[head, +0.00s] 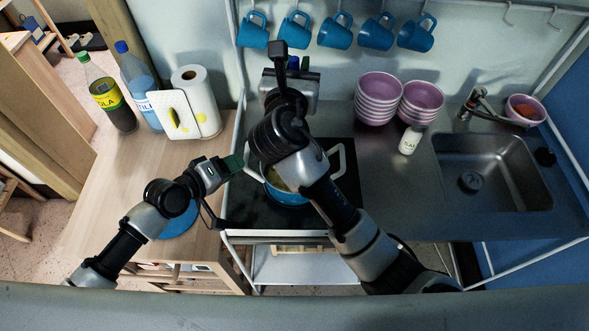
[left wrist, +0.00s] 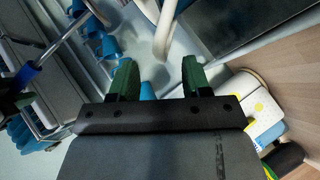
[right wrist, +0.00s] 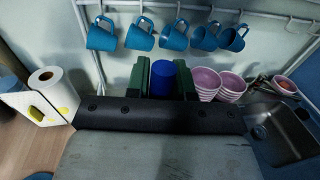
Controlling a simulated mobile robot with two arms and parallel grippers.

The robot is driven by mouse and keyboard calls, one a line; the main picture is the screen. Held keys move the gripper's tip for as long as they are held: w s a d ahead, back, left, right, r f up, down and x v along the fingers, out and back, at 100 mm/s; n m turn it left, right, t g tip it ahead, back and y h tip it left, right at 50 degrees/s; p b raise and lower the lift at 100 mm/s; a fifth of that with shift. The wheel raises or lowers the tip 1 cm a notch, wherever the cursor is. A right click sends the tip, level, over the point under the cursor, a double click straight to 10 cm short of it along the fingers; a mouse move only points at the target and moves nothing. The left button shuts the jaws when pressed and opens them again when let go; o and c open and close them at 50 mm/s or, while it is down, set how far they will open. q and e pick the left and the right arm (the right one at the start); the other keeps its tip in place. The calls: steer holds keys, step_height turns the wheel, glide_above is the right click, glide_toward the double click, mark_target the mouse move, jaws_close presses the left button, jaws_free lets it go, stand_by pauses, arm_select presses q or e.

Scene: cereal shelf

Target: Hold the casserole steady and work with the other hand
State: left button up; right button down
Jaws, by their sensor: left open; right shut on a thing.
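The casserole (head: 290,197) is a blue pot with pale handles on the black hob. My right arm passes over it and hides much of it; yellowish food shows inside. My left gripper (head: 236,164) is open beside the casserole's left handle (head: 253,166). In the left wrist view, a pale curved handle (left wrist: 165,30) lies ahead of the open green fingers, apparently not gripped. My right gripper (head: 292,70) is raised beyond the hob near the back wall. It is shut on a blue cylinder (right wrist: 162,78), seen between its fingers in the right wrist view.
Blue mugs (head: 335,32) hang along the back wall. Stacked pink bowls (head: 378,98) and a white salt bottle (head: 410,140) stand right of the hob, before the sink (head: 490,165). A paper towel roll (head: 196,95) and bottles (head: 108,92) stand on the left counter.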

arm_select(q)
steer(key=v, duration=1.4)
stand_by(0.4)
